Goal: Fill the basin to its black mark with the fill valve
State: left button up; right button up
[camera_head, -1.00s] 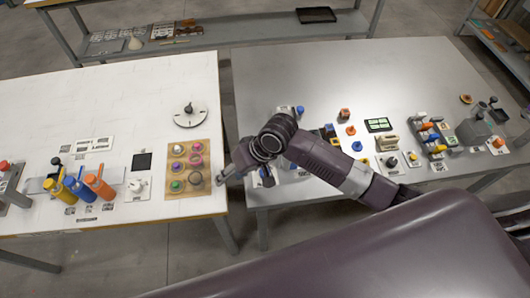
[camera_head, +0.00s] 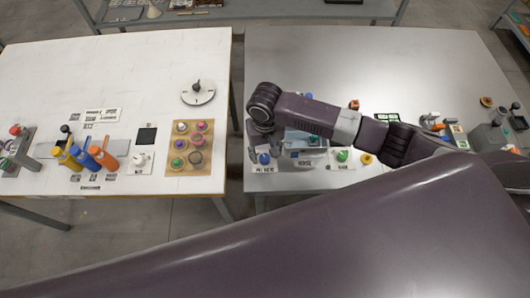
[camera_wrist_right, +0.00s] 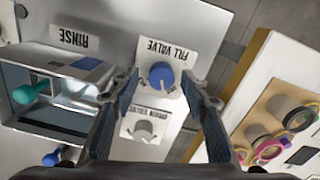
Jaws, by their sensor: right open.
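The fill valve's blue knob (camera_wrist_right: 161,75) stands on a white plate labelled FILL VALVE; it also shows in the head view (camera_head: 264,158). My right gripper (camera_wrist_right: 160,80) is open, its fingers on either side of the knob in the wrist view. I cannot tell whether they touch it. The grey basin (camera_wrist_right: 75,65) is left of the valve in the wrist view, beside the RINSE label, and also shows in the head view (camera_head: 290,150). My left gripper is not in view.
The drain valve (camera_wrist_right: 145,130), with a pale knob, stands close to the fill valve. A teal-handled thing (camera_wrist_right: 32,92) is at the basin. The white table (camera_head: 100,60) with a wooden peg board (camera_head: 205,168) lies left across a gap.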

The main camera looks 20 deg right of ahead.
jog(key=shift+f, duration=0.2)
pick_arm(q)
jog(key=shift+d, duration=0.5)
pick_arm(e)
jog(key=shift+a, duration=0.1)
jog(key=shift+c, duration=0.3)
grip_shut()
jog(key=shift+s+r+n+p, duration=0.1)
jog(key=shift+r+n+p, duration=0.1)
jog(key=shift+n+p, duration=0.9)
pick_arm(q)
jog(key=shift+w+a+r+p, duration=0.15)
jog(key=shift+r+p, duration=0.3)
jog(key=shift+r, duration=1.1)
pick_arm(e)
jog(key=shift+f+n, duration=0.2)
jog(key=shift+n, duration=0.8)
jog(key=shift+o, duration=0.3)
grip_release()
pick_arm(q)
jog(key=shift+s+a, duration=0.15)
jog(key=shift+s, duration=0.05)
pick_arm(e)
jog(key=shift+r, duration=0.1)
